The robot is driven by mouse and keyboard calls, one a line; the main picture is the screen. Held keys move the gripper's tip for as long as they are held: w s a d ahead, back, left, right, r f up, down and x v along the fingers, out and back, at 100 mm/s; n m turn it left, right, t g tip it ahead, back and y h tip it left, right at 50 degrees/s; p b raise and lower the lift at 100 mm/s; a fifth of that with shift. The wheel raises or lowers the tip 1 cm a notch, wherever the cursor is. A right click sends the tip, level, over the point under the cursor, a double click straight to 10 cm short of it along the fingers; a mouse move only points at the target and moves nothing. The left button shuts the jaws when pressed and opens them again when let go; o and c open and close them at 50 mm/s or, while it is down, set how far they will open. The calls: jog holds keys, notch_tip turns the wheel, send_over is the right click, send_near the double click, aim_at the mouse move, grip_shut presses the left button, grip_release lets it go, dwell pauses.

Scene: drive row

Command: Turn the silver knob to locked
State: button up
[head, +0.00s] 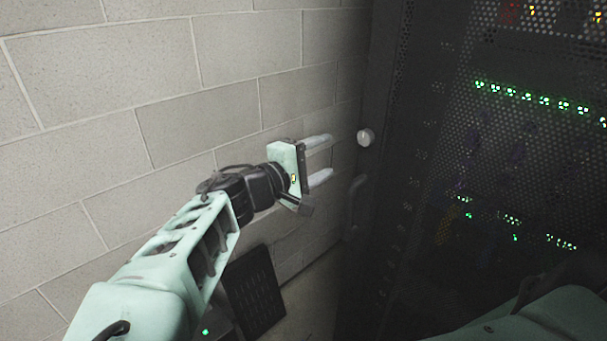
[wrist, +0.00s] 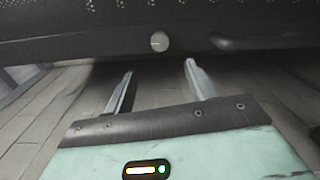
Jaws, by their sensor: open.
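The silver knob (head: 366,137) is a small round light disc on the dark edge of a tall perforated rack door. It also shows in the wrist view (wrist: 159,41), ahead of and between my two fingertips. My gripper (head: 328,159) is open and empty, with its two pale fingers apart, one above the other in the head view. The fingertips are left of the knob and do not touch it. In the wrist view my gripper (wrist: 160,66) points toward the door. Any lock marking on the knob is too small to read.
The rack door (head: 480,150) fills the right side, with rows of green lights behind its mesh. A dark handle (head: 354,203) sits below the knob. A pale block wall (head: 200,100) runs close along the left. A dark panel (head: 254,290) stands low by the wall.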

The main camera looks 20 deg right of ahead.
jog(key=shift+b+v, duration=0.4)
jog(key=shift+v, duration=1.85)
jog(key=shift+d, duration=0.1)
jog(key=s+d+f+g+y, duration=0.3)
jog(key=s+f+g+y, duration=0.15)
jog(key=f, duration=0.35)
jog(key=s+d+f+g+y, duration=0.2)
jog(key=s+f+g+y, duration=0.15)
jog(key=s+f, duration=0.3)
jog(key=s+a+r+n+t+y, duration=0.1)
jog(key=s+a+r+y, duration=0.8)
jog(key=s, duration=0.4)
jog(key=shift+a+r, duration=0.15)
jog(key=shift+r, duration=0.6)
